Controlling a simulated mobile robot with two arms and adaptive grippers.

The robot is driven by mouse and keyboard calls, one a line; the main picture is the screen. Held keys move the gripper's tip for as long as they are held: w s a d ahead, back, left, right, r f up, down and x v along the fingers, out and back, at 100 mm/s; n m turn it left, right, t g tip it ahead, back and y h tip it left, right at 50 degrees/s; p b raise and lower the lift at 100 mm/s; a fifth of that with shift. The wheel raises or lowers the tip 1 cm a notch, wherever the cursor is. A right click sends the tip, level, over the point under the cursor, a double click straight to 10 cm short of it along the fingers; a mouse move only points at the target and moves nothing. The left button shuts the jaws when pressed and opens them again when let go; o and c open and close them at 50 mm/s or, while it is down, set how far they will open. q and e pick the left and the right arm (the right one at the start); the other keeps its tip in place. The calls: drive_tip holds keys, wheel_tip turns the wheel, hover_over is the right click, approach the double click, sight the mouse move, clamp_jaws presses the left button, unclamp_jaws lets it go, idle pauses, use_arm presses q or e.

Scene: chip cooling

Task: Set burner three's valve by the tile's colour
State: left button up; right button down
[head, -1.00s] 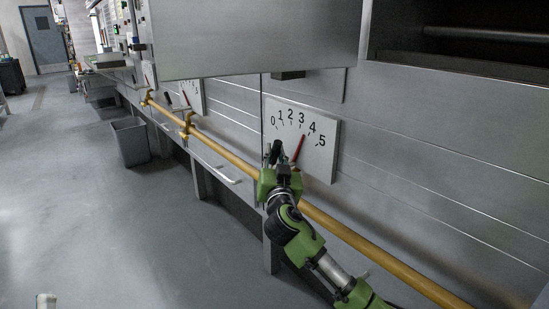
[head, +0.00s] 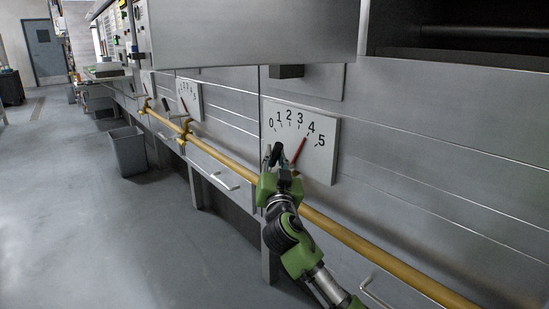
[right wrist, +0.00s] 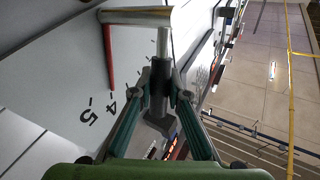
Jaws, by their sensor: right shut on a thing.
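A white dial plate (head: 322,151) with numbers 0 to 5 is on the metal front, in the middle of the head view. Its red needle (head: 299,151) points at about 4; in the right wrist view the needle (right wrist: 107,55) ends at the 4 mark. My right gripper (head: 272,157) is in front of the dial's lower left. In the right wrist view it (right wrist: 160,92) is shut on the dark grip of the valve lever (right wrist: 161,72). The lever joins a metal cylinder (right wrist: 135,16). I cannot make out a coloured tile. My left gripper is out of view.
A yellow pipe (head: 357,235) runs along the front below the dial. A second dial (head: 188,98) is farther left. A metal box (head: 255,35) overhangs above. A grey bin (head: 128,150) stands on the floor; the floor at left is clear.

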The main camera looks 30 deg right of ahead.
drive_tip(key=c, duration=1.9)
unclamp_jaws()
drive_tip(key=v, duration=1.2)
